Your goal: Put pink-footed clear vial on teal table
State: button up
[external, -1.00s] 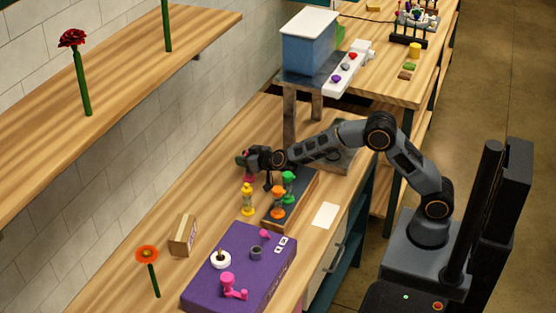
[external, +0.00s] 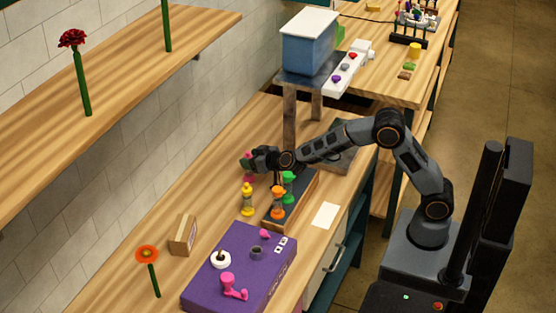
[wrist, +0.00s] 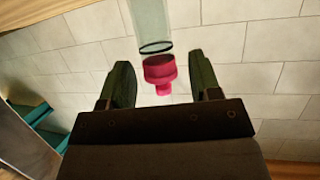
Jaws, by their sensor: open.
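The pink-footed clear vial shows in the wrist view as a clear tube (wrist: 150,25) at the top and a pink foot (wrist: 158,72) between my two dark fingers. Gaps show between the foot and both fingers. In the external view its pink part (external: 249,178) shows at my gripper (external: 247,162), near the back of the wooden bench, and my gripper hides much of it. My gripper (wrist: 165,80) is open. I cannot tell which surface is the teal table; teal panels (wrist: 40,125) show at the left of the wrist view.
A green timer (external: 288,186) and an orange timer (external: 278,201) stand on a dark tray close to my gripper. A yellow timer (external: 247,199) stands beside it. A purple box (external: 205,293) with knobs sits nearer the front. The wall is behind the bench.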

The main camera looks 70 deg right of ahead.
notch_tip(320, 180, up, 7)
jog(key=shift+w+f+p, duration=0.1)
jog(key=shift+p, duration=1.05)
jog(key=shift+r, duration=0.3)
jog(key=s+r+n+g+y, duration=0.2)
jog(key=s+y, duration=0.1)
jog(key=s, duration=0.6)
jog(key=s+r+n+g+y, duration=0.1)
jog(key=s+r+g+y, duration=0.1)
jog(key=s, duration=0.8)
jog(key=s+d+f+g+h, duration=0.1)
jog(key=s+d+f+g, duration=0.2)
jog(key=s, duration=0.7)
jog(key=s+d+f+g+h, duration=0.1)
jog(key=s+d+f+g, duration=0.1)
jog(key=s, duration=0.8)
jog(key=shift+s+d+f+m+g, duration=0.4)
jog(key=shift+d+g, duration=0.1)
jog(key=shift+d, duration=0.1)
